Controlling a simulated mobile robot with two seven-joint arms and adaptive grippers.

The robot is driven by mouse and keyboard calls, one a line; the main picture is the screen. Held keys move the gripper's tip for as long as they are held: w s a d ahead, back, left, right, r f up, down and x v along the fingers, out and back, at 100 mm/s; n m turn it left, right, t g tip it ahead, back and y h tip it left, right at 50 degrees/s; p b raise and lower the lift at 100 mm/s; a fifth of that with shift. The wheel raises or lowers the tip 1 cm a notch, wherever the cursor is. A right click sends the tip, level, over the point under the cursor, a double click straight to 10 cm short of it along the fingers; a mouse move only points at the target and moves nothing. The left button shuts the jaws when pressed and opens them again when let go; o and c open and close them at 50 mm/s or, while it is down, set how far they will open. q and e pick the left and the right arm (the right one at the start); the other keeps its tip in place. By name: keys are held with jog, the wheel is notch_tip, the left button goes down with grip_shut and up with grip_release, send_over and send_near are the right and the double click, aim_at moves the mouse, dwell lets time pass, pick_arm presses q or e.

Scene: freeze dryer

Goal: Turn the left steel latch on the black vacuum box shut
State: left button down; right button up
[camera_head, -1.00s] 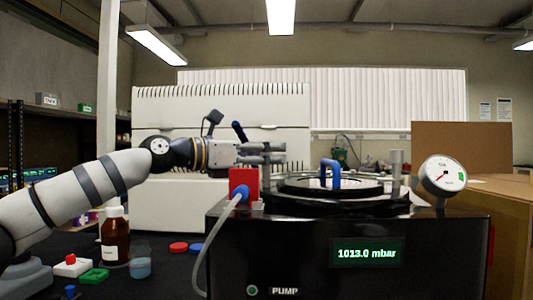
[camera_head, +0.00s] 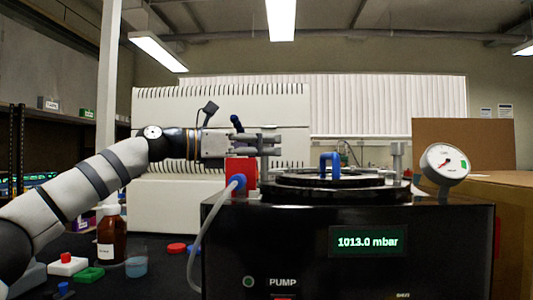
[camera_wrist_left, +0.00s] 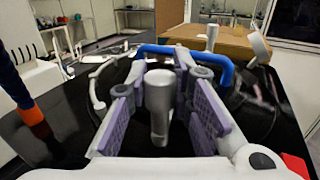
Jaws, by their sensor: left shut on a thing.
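The black vacuum box (camera_head: 300,238) stands at the centre right in the head view. Its round lid (camera_head: 340,181) carries a blue handle (camera_head: 330,160), which also crosses the top of the left wrist view (camera_wrist_left: 188,53). My left gripper (camera_head: 268,143) is at the lid's left side, reaching in from the left. In the left wrist view it is shut on the left steel latch (camera_wrist_left: 159,105), a grey upright post between the purple finger pads. The right steel latch (camera_head: 397,157) stands upright across the lid, clear of the gripper. My right gripper is not in view.
A red block (camera_head: 241,173) with a blue fitting and pale hose is just below the left gripper. A dial gauge (camera_head: 445,163) stands at the box's right. A brown bottle (camera_head: 111,237) and small coloured items lie on the dark bench at left.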

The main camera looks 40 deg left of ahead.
pick_arm(q)
jog(key=c, duration=1.4)
grip_release()
jog(key=v, duration=1.2)
jog(key=shift+s, duration=0.1)
